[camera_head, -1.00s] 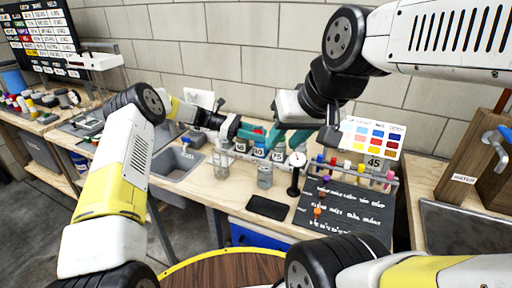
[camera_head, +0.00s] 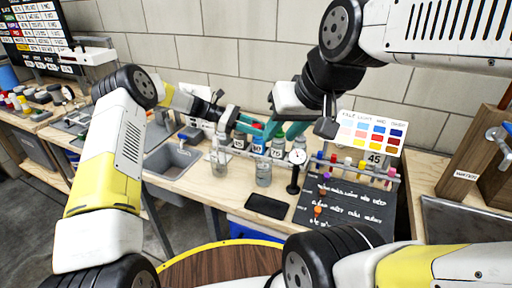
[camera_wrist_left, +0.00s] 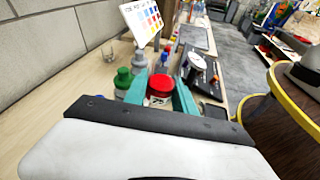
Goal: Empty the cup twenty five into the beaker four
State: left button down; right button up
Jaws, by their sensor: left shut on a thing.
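My left gripper (camera_head: 252,126) reaches in from the left above the back of the bench, its teal fingers shut on a red-topped thing (camera_wrist_left: 160,86) with a pale label I cannot read clearly. I cannot tell whether it is cup twenty five. My right gripper (camera_head: 284,128) hangs close beside it from the upper right; how far its fingers are apart is unclear. Two clear glass vessels stand on the bench front, one at the left (camera_head: 219,162) and one at the right (camera_head: 264,174). Their markings are unreadable, so I cannot tell which is beaker four.
Several numbered bottles (camera_head: 258,146) stand in a row below the grippers. A dial gauge (camera_head: 297,156) stands right of them, before a vial rack (camera_head: 350,170) and dark board (camera_head: 345,208). A sink (camera_head: 172,160) lies left. A black pad (camera_head: 267,207) lies at the front edge.

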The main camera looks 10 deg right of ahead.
pick_arm(q)
jog(key=shift+s+r, duration=0.1)
jog(key=shift+s, duration=0.15)
jog(key=shift+s+d+f+m+t+y, duration=0.15)
jog(key=shift+s+f+m+t+y, duration=0.3)
jog(key=shift+s+m+t, duration=0.35)
jog(key=shift+s+d+f+m+t+y, duration=0.1)
jog(key=shift+s+f+m+t+y, duration=0.15)
jog(key=shift+s+f+m+t, duration=0.4)
jog(key=shift+s+r+m+t+p, duration=0.25)
jog(key=shift+s+m+p, duration=0.05)
jog(key=shift+s+m, duration=0.05)
jog(key=shift+s+r+m+t+p, duration=0.15)
jog(key=shift+r+m+t+p, duration=0.1)
jog(key=shift+m+t+p, duration=0.2)
jog(key=shift+r+m+t+y+p, duration=0.3)
jog(key=shift+m+t+p, duration=0.15)
jog(key=shift+t+p, duration=0.1)
dwell(0.6)
jog(key=shift+f+m+t+p, duration=0.5)
jog(key=shift+f+p, duration=0.05)
jog(key=shift+p, duration=0.45)
dwell(1.0)
jog(key=shift+d+r+m+t+p, duration=0.15)
jog(key=shift+m+t+p, duration=0.4)
jog(key=shift+p, duration=0.85)
dwell(0.9)
